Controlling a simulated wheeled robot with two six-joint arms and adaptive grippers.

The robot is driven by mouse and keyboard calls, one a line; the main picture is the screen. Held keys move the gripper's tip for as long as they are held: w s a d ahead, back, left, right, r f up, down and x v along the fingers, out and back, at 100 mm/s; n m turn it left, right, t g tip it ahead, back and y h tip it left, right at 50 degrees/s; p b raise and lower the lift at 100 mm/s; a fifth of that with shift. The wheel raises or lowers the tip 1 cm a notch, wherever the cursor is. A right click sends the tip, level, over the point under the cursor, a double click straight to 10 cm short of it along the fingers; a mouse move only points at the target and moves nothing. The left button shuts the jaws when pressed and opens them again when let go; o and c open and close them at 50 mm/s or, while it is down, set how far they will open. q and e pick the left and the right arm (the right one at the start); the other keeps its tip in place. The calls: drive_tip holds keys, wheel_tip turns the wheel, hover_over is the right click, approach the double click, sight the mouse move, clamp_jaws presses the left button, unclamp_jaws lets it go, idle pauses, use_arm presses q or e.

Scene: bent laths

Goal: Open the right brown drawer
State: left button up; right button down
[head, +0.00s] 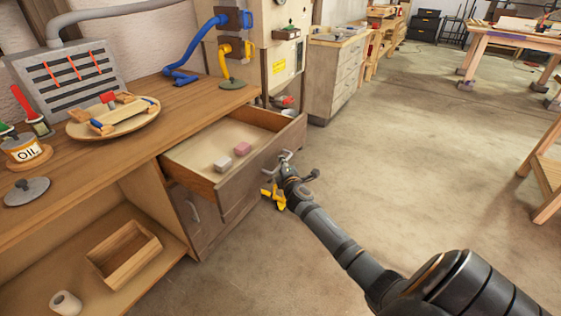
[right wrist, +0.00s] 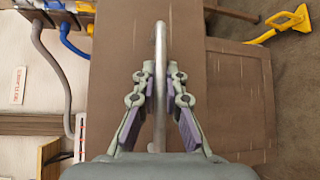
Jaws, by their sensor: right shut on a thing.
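The right brown drawer (head: 262,161) stands pulled out from under the wooden workbench (head: 150,128). A pink block (head: 242,149) and a grey block (head: 222,163) lie inside it. My right gripper (head: 286,163) is at the drawer's front. In the right wrist view, my right gripper (right wrist: 160,80) is shut on the metal bar handle (right wrist: 160,45), with the brown drawer front (right wrist: 115,75) behind it. My left gripper is not in view.
Below the drawer is a cabinet door with a handle (head: 192,206). A yellow object (head: 273,194) is near the floor by my gripper. An open wooden box (head: 124,254) sits on the lower shelf.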

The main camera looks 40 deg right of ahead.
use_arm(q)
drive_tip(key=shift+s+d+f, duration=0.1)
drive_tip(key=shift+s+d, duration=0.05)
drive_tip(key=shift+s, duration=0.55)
use_arm(e)
drive_tip(key=shift+s+d, duration=0.25)
drive_tip(key=shift+s, duration=0.4)
drive_tip(key=c, duration=1.5)
unclamp_jaws()
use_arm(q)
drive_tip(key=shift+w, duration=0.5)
use_arm(e)
drive_tip(key=shift+o, duration=0.5)
